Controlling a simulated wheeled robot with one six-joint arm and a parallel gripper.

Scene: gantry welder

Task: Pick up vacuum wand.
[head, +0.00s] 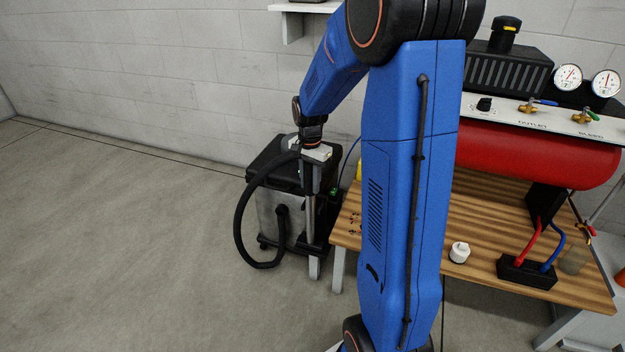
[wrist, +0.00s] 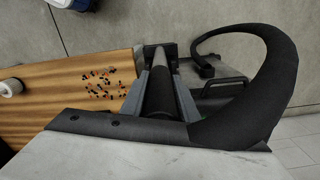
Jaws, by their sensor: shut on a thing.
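The vacuum wand (head: 310,215) is a long tube that stands upright beside the workbench, in front of the shop vacuum (head: 277,165). In the wrist view the wand (wrist: 160,97) shows as a dark tube between the two grey fingers. My gripper (head: 315,172) is shut on the wand near its top, and it also shows in the wrist view (wrist: 162,85). A thick black hose (head: 242,215) loops from the top of the wand down toward the vacuum. My gripper hides part of the wand's upper end.
A wooden workbench (head: 475,220) stands right of the wand, with a white spool-like item (head: 459,252) and a black block (head: 527,272) on it. Small coloured bits (wrist: 100,82) lie on the bench. A red tank (head: 530,150) is behind. Floor at left is clear.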

